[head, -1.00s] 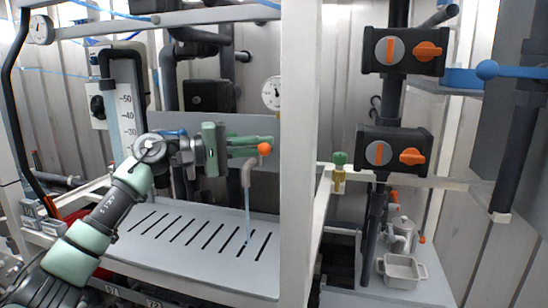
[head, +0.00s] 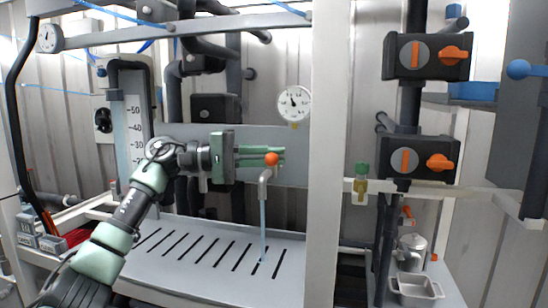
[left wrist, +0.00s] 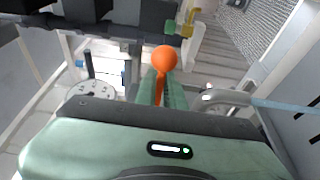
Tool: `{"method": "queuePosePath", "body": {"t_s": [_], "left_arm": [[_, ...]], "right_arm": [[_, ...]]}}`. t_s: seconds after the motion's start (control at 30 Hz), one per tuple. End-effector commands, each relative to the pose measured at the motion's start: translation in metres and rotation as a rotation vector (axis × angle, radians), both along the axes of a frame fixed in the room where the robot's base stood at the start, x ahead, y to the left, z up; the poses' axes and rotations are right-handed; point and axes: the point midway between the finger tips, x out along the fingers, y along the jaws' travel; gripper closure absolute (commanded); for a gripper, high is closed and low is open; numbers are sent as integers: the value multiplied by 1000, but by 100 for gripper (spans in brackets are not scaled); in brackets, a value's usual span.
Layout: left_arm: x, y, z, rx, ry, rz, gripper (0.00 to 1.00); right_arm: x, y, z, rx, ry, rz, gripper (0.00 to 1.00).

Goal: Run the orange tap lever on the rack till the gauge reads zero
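The orange tap lever, with its round orange knob (head: 271,159), sits above a grey spout (head: 264,176) on the rack. A thin pale blue stream (head: 263,230) runs from the spout to the slotted tray (head: 180,262). My left gripper (head: 262,156) is at the lever from the left. In the left wrist view the orange lever (left wrist: 160,90) lies between the two close green fingers, which look shut on it. The round white gauge (head: 295,103) is above and right of the knob; its needle stands near the upper part of the dial, the figure too small to read. My right gripper is not in view.
A white upright post (head: 323,150) stands just right of the gauge and lever. Dark valve blocks with orange handles (head: 438,161) are farther right. A level scale (head: 134,125) stands at the left, behind my left arm.

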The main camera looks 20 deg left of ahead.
Motion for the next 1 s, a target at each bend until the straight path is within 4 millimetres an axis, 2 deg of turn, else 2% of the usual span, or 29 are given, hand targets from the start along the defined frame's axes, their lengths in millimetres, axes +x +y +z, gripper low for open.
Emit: {"method": "queuePosePath", "body": {"t_s": [0.37,0.8,1.0], "left_arm": [[-1,2,-1,0,0,2,83],[-31,59,-3,0,1,3,83],[-36,69,-1,0,1,1,83]], "right_arm": [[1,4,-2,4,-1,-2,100],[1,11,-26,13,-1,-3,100],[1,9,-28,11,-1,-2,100]]}}
